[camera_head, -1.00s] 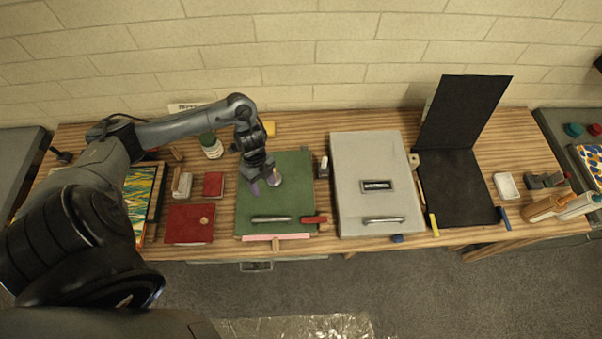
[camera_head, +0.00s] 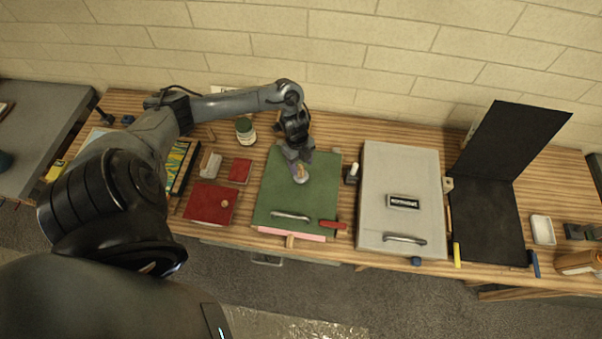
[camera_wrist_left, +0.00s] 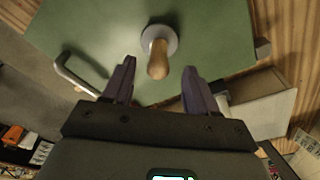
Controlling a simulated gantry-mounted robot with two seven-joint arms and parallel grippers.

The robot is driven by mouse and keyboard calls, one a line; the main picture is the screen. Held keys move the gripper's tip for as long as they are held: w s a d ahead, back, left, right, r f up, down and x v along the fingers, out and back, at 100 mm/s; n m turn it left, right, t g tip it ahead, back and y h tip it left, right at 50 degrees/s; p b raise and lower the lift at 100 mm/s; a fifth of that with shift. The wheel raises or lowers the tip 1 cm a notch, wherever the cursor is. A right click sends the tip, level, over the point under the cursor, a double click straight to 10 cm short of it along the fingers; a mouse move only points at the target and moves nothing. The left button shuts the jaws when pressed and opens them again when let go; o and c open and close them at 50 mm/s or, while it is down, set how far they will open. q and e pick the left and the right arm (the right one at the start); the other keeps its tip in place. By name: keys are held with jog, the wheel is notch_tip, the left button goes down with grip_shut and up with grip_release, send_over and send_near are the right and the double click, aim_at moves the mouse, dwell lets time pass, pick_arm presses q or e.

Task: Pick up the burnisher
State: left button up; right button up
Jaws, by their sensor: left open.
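The burnisher, a round grey disc with a wooden handle, stands on the green panel (camera_head: 277,190) in the head view (camera_head: 302,176). The left wrist view shows its wooden handle (camera_wrist_left: 158,60) pointing towards the camera. My left gripper (camera_head: 298,163) is over the far part of the green panel, close to the burnisher and partly overlapping it. In the wrist view its two fingers (camera_wrist_left: 158,76) are apart, and the handle shows between them. I see no contact; the exact height gap cannot be told. My right gripper is not in view.
A silver bar handle (camera_head: 290,216) and a red-handled tool (camera_head: 332,225) lie near the panel's front edge. A grey case (camera_head: 385,170) stands to the right, a red book (camera_head: 211,203) to the left. A green-lidded jar (camera_head: 245,130) is behind left.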

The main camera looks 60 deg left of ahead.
pick_arm(q)
jog(key=shift+d+f, duration=0.2)
jog(key=shift+f, duration=1)
jog(key=shift+d+f, duration=0.15)
jog(key=shift+f, duration=1)
grip_shut()
